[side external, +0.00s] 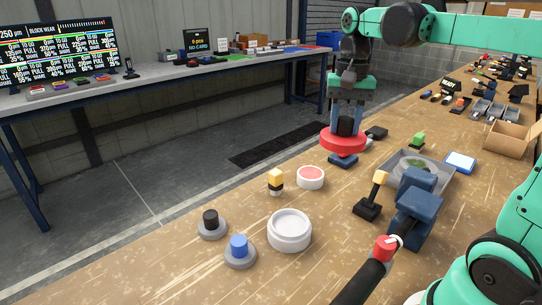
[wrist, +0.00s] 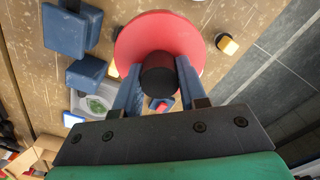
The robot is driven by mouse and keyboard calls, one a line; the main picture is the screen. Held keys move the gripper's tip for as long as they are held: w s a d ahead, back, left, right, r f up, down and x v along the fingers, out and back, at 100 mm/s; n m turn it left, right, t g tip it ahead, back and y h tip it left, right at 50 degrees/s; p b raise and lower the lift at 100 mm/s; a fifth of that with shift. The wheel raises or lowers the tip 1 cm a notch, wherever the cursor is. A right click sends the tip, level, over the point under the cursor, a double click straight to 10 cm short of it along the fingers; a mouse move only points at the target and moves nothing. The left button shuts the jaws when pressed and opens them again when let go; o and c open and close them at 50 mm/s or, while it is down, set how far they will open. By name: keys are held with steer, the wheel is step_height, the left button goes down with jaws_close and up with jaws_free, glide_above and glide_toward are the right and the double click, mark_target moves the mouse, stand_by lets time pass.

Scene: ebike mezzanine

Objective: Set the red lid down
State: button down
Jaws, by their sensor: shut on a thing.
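The red lid (side external: 338,141) is a flat red disc with a black knob (wrist: 158,75) at its middle. My gripper (side external: 347,122) is shut on the knob, with a blue finger on each side of it in the wrist view. The lid is about level, near the table's far-left edge. A blue piece (side external: 343,160) shows just under it; the side view does not make clear whether they touch. In the wrist view the lid (wrist: 150,38) hides the table beneath it.
A white round container (side external: 289,232) stands at the front, with a small pink-topped tub (side external: 310,177), a yellow-black piece (side external: 275,182) and black and blue knobs nearby. A grey tray (side external: 440,180), blue blocks (side external: 417,207) and a cardboard box (side external: 508,140) lie to the right.

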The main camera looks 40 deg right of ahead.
step_height(320, 180, down, 19)
steer(key=shift+r, duration=0.1)
stand_by(0.4)
steer(key=shift+c, duration=2.4)
jaws_free()
step_height(320, 180, up, 12)
steer(key=s+a+n+t, duration=0.2)
steer(key=a+n+t, duration=0.5)
steer(key=a+n, duration=0.3)
steer(key=shift+s+a+n, duration=0.2)
steer(key=shift+a+n, duration=0.2)
steer(key=shift+a, duration=0.4)
